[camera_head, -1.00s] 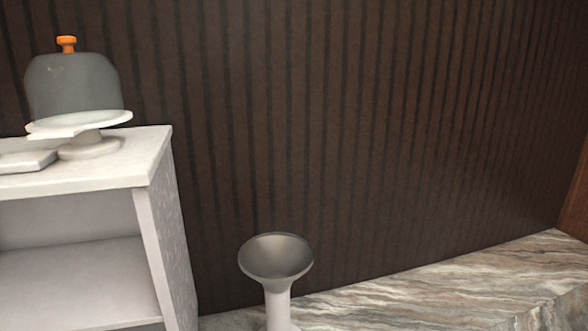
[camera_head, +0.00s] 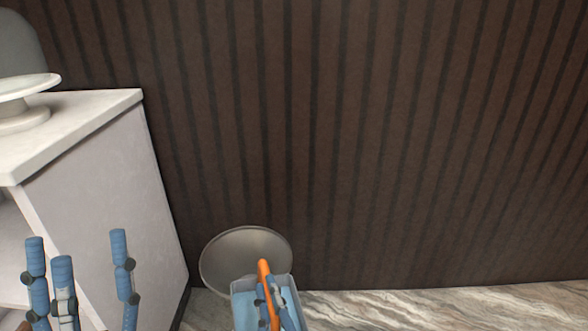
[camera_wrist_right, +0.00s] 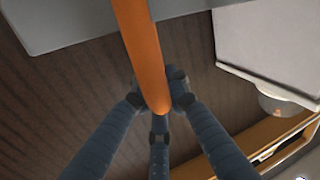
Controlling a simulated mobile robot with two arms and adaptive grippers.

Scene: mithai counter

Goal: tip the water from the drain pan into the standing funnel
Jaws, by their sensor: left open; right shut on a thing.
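The standing funnel (camera_head: 238,258) shows its wide grey mouth in the head view, at bottom centre beside the white cabinet. The drain pan (camera_head: 246,312), a small grey box with a pale blue inside, overlaps the mouth's lower right edge. I cannot tell how far above or in front of the funnel it is, and no stream of water shows. My right gripper (camera_head: 270,298) is shut on the pan's orange handle (camera_head: 264,268); the wrist view shows the fingers around the handle (camera_wrist_right: 138,45) below the pan (camera_wrist_right: 65,22). My left gripper (camera_head: 79,258) is open and empty at lower left.
The white cabinet (camera_head: 105,185) stands to the left of the funnel, with a cake stand (camera_head: 25,90) on top. A dark ribbed wall (camera_head: 350,150) closes off the back. The marble surface (camera_head: 450,305) to the right looks clear.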

